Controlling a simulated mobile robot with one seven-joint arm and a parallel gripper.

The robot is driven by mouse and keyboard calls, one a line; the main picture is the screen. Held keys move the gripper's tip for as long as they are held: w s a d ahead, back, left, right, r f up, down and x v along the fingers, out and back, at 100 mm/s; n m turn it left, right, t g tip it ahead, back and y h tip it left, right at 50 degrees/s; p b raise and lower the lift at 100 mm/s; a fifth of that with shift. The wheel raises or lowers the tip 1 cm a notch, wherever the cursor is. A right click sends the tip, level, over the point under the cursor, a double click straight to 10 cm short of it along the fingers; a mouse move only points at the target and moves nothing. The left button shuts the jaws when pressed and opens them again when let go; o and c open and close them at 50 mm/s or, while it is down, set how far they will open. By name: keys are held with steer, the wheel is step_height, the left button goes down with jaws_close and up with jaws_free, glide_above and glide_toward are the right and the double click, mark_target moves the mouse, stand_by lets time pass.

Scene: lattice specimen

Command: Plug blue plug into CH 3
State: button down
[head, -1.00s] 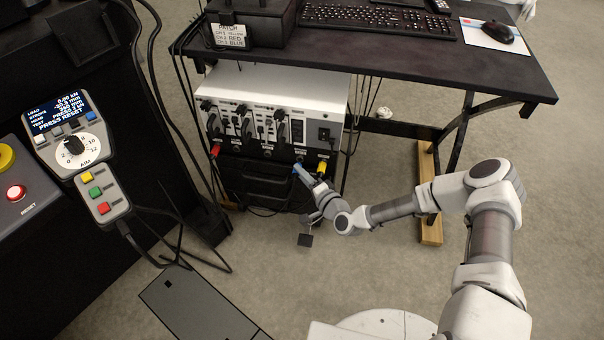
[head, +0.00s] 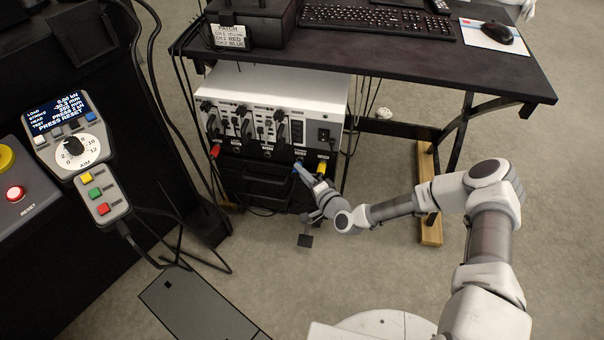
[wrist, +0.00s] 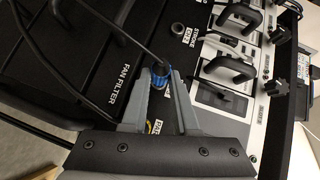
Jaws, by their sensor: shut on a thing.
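My gripper (wrist: 160,95) is shut on the blue plug (wrist: 160,77), whose ribbed blue body sits between the fingertips with a black cable running up from it. In the head view, my gripper (head: 309,177) and the blue plug (head: 301,171) are in front of the lower right of the amplifier cabinet (head: 262,90). I cannot tell whether the plug touches the panel. I cannot read a CH 3 label, and the fingers hide part of the panel.
A yellow plug (head: 322,167) is just right of my gripper, and a red plug (head: 215,150) is at the panel's left. Black cables hang around the cabinet. The desk (head: 400,65) overhangs it. A patch card (head: 229,37) stands above. Open floor lies to the right.

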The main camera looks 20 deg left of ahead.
steer(key=shift+w, duration=0.7)
stand_by(0.6)
steer(key=shift+c, duration=0.6)
jaws_free()
steer(key=shift+s, duration=0.1)
steer(key=shift+p+v, duration=0.6)
steer(key=shift+v, duration=1.85)
steer(key=p+v, duration=0.4)
steer(key=v, duration=1.3)
steer(key=shift+s+d, duration=0.15)
steer(key=shift+d, duration=0.05)
